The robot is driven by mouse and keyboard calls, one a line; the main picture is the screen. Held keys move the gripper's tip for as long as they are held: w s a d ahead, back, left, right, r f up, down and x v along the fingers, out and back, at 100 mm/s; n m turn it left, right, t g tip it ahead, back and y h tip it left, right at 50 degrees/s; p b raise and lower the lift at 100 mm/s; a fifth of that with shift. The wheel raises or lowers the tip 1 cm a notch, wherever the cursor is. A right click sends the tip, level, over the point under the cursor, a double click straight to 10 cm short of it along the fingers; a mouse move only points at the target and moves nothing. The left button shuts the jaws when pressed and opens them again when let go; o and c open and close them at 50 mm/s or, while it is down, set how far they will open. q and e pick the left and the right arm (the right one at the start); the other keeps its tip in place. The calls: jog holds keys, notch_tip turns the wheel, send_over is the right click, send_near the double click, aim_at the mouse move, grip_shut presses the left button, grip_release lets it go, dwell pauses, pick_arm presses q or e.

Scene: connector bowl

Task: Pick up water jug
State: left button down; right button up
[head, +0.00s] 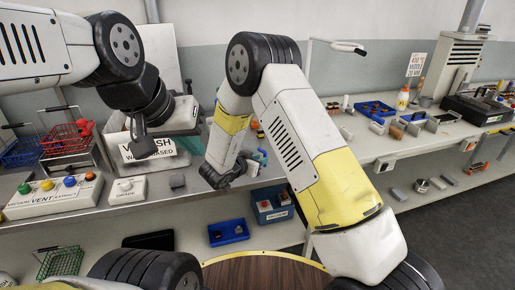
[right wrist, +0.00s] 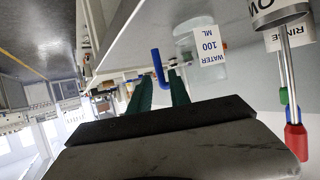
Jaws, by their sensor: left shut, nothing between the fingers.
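In the head view my right gripper (head: 222,180) is low at the bench's front edge, and I cannot make out the jug there.
A button panel (head: 55,195) is in front. A "RINSE" container (right wrist: 290,30) and red- and green-tipped tools are close right in the wrist view. Blue trays (head: 229,232) sit on the lower shelf.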

jog(key=shift+w+d+f, duration=0.45)
jog(key=shift+w+d, duration=0.05)
jog(key=x, duration=0.6)
jog(key=shift+w+f, duration=0.3)
jog(key=shift+f, duration=0.1)
grip_shut()
jog(key=shift+r, duration=0.1)
dwell(0.7)
